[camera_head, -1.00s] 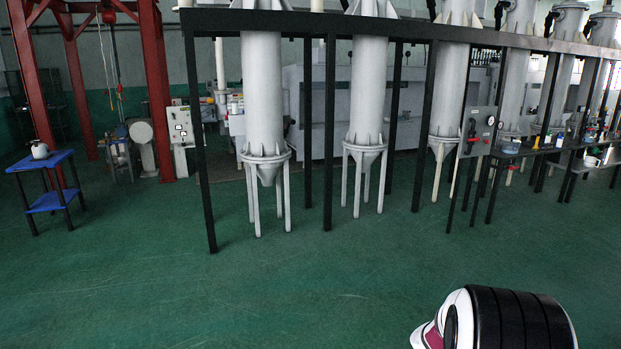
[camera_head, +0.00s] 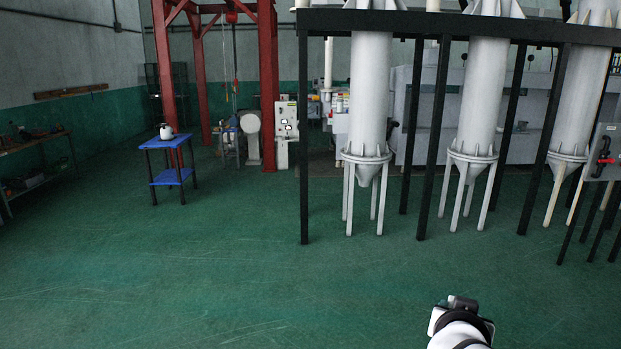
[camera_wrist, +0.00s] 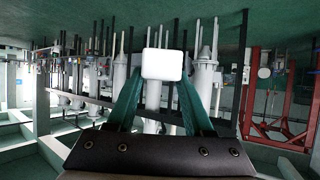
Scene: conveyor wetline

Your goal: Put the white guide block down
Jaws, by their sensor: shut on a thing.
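The white guide block (camera_wrist: 162,64) shows in the wrist view as a small pale block with rounded corners. My gripper (camera_wrist: 160,80) is shut on it, with one green finger on each side. The block is held up in the air, clear of any surface. In the head view only a white and black part of my arm shows at the lower right; the fingers and the block cannot be made out there.
A blue two-tier table (camera_head: 165,143) with a white and black jug (camera_head: 166,131) on it stands at the left. White columns (camera_head: 369,95) on legs stand in a black frame (camera_head: 304,150) to the right. A workbench (camera_head: 35,150) is at the far left. The green floor (camera_head: 200,260) is open.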

